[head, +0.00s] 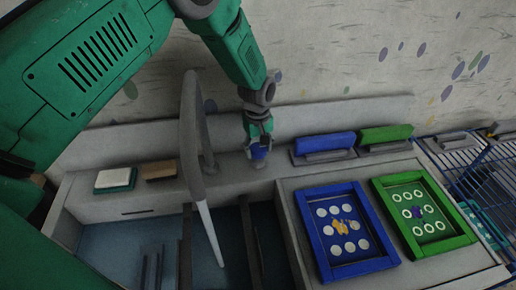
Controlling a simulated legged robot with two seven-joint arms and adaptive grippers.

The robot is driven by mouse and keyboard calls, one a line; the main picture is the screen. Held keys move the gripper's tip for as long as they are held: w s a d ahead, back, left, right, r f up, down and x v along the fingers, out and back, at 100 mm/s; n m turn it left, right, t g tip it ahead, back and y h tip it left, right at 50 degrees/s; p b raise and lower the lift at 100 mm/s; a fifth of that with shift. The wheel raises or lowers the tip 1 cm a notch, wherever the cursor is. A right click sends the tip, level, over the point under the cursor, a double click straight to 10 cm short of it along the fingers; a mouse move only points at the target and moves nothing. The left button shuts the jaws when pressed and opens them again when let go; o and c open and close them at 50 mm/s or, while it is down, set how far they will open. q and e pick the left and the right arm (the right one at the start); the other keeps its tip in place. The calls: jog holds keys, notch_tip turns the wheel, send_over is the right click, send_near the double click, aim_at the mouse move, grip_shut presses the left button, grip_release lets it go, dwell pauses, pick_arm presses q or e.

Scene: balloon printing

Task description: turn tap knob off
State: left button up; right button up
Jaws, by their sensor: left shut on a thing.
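The tap (190,130) is a tall grey curved faucet standing over the sink in the head view. A pale stream of water (210,235) runs down from its spout. My left gripper (258,147) reaches down from above and is shut on the knob. Its fingers cover part of the knob. My right gripper is not in view.
A blue-framed screen (307,232) and a green-framed screen (465,220) lie right of the sink. Blue and green squeegees (324,143) (385,134) rest behind them. A sponge (115,179) and a brown block (159,170) sit left. A blue wire rack (480,165) stands far right.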

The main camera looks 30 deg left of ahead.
pick_arm(q)
jog(key=shift+w+a+f, duration=0.15)
jog(key=shift+a, duration=0.25)
jog(key=shift+d, duration=0.45)
jog(key=shift+s+a+f+m, duration=0.1)
jog(key=shift+s+m, duration=0.1)
jog(key=shift+m, duration=0.5)
jog(key=m, duration=0.6)
jog(key=shift+s+f+b, duration=0.1)
jog(key=shift+s+b, duration=0.1)
jog(key=shift+b, duration=0.1)
jog(key=m, duration=1)
jog(key=shift+a, duration=0.15)
jog(key=shift+m, duration=0.4)
